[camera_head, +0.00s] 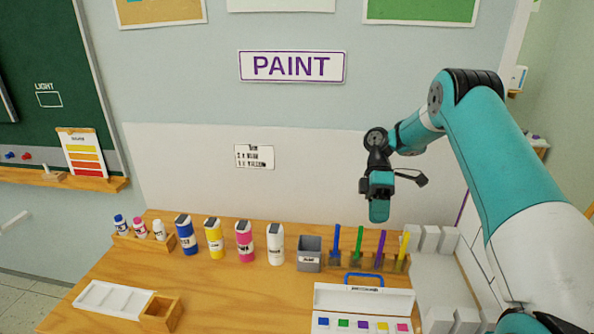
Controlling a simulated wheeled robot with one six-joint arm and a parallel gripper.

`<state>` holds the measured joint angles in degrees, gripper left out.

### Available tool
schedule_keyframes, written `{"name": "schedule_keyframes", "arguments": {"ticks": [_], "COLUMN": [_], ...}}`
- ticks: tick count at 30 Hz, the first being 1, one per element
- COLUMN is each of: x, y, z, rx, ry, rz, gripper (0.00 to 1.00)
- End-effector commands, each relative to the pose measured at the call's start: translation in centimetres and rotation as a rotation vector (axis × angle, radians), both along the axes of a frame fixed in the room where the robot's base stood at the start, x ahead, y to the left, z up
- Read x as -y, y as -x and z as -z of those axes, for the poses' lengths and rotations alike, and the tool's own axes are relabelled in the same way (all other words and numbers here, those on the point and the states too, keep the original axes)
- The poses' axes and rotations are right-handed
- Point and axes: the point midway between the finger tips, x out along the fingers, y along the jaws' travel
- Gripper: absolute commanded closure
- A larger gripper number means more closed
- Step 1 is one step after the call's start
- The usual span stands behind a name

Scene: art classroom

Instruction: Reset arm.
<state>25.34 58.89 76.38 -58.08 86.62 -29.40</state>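My arm reaches in from the right side of the head view. My gripper (379,208) hangs in the air, pointing down, above the back right part of the wooden table and in front of the pale wall. It appears clear of the table and the objects on it. I see the gripper from one side, so the gap between its fingers does not show. No held object is visible.
Paint bottles (244,241), a grey container (310,255) and coloured brushes (357,246) line the table's back. A white paint box (365,300) lies in front. A white tray (102,299) and wooden box (160,313) stand left. The table's (235,300) front middle is clear.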

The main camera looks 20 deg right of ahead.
Motion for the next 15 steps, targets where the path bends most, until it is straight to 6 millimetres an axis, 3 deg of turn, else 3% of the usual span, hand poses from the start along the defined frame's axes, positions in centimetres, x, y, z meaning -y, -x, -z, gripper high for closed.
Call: {"name": "schedule_keyframes", "arguments": {"ticks": [4, 7, 11, 15], "x": [-0.5, -2.6, -8.2, -15.1], "y": [-0.1, -0.2, 0.7, 4.0], "z": [-0.3, -1.8, -5.2, -8.7], "rx": [0.005, 0.026, 0.083, 0.164], "ry": [0.005, 0.027, 0.081, 0.140], "rz": [0.003, 0.024, 0.088, 0.183], "gripper": [0.64, 0.64, 0.64, 0.64]}}
